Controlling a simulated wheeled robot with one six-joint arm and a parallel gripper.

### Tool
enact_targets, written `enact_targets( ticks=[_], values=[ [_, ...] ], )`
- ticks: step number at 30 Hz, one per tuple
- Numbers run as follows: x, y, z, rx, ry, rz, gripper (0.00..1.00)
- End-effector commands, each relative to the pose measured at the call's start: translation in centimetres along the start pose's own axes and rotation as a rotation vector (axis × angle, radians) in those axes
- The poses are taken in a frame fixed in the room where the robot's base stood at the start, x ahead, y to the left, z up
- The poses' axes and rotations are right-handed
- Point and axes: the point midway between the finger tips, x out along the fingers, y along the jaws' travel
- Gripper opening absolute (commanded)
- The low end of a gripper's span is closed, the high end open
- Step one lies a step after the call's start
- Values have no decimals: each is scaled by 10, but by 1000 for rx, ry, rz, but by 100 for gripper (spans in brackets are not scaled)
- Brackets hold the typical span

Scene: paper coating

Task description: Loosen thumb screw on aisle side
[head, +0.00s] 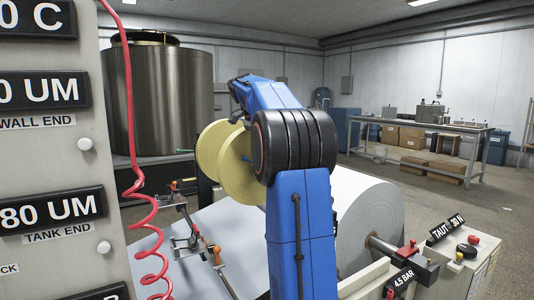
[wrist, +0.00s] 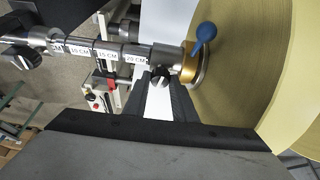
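A small dark thumb screw (wrist: 160,77) sits under the metal shaft by the 20 CM mark in the wrist view. My gripper (wrist: 159,88) points up at it, its two dark fingers apart with a pale gap between them. The screw shows between the fingertips; whether they touch it I cannot tell. A second black thumb screw (wrist: 27,56) is on a metal fitting at the far left of the shaft. A brass collar (wrist: 191,62) with a blue lever (wrist: 205,32) joins the shaft to the yellow roll. In the head view my blue arm hides the gripper and screws.
The yellow roll (wrist: 240,85) fills the right of the wrist view, close to my right finger. In the head view, a white paper roll (head: 370,220) lies behind my arm. A panel (head: 55,160) with a red coiled hose stands at left. Open floor lies right.

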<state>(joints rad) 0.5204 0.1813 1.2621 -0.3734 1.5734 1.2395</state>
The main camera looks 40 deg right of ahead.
Motion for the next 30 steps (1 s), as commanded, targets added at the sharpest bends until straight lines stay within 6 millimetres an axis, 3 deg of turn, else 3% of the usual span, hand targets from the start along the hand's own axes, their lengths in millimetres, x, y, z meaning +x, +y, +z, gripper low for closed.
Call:
enact_targets(
  ticks=[13,30],
  values=[
    [0,2,0,-108,0,-46,2],
    [0,6,-2,-580,1,-242,2]
  ],
)
